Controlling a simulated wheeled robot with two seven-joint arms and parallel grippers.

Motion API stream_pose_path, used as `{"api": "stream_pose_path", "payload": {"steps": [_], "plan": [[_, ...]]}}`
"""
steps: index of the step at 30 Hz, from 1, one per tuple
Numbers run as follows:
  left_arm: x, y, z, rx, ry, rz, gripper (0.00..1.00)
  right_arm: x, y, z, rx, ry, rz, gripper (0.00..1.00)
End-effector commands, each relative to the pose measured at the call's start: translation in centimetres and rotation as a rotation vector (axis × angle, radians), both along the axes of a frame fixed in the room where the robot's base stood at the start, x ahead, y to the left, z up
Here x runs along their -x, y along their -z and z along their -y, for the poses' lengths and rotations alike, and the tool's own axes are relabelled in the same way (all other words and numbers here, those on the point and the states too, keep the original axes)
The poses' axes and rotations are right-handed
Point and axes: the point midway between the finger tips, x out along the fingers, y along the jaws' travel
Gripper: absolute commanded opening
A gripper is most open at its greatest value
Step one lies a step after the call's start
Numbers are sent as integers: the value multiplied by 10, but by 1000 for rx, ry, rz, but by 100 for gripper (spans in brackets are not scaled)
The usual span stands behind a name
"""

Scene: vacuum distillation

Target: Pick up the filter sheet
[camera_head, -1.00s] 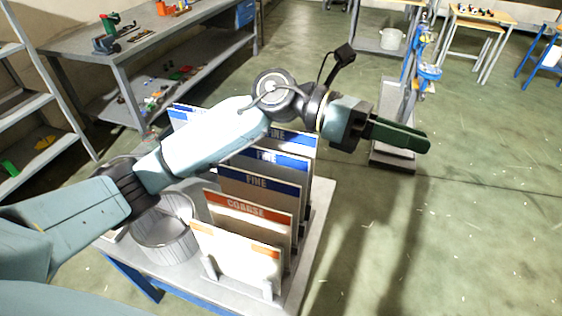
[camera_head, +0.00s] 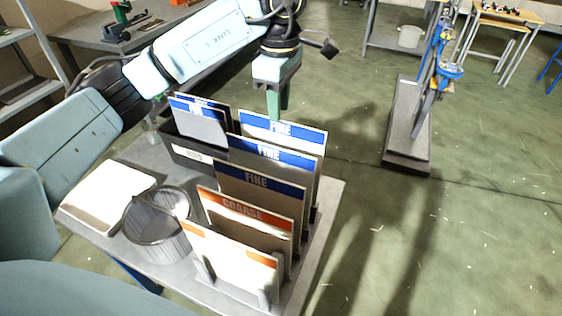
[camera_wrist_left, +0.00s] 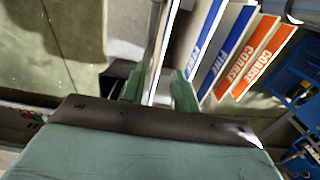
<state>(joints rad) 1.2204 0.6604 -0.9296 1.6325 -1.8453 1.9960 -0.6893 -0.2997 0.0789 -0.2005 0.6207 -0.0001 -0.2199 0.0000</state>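Several filter sheets stand upright in a row in a rack on the small table. Blue-banded FINE sheets are toward the back, the rearmost here (camera_head: 306,137), then a second (camera_head: 300,163) and a third (camera_head: 262,200). An orange-banded COARSE sheet (camera_head: 248,222) and another orange-banded sheet (camera_head: 232,262) stand in front. My left gripper (camera_head: 278,105) points down at the rearmost FINE sheet's top edge. In the left wrist view its fingers (camera_wrist_left: 158,90) are apart, with a sheet seen edge-on (camera_wrist_left: 160,50) between them. I cannot tell whether they touch it. My right gripper is not in view.
A dark bin (camera_head: 185,152) with more blue-banded sheets stands left of the row. A metal pot (camera_head: 155,222) and a pale flat stack (camera_head: 105,195) are on the table's left.

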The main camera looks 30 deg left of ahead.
Motion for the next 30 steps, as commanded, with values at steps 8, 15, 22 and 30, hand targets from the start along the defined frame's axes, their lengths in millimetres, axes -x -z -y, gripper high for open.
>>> {"api": "stream_pose_path", "payload": {"steps": [8,15,22,30], "plan": [[0,31,1,3,1,0,30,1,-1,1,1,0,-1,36],[1,61,0,3,1,-3,30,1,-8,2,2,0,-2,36],[0,82,0,4,1,1,30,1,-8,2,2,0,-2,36],[0,82,0,4,1,2,21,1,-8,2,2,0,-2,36]]}}
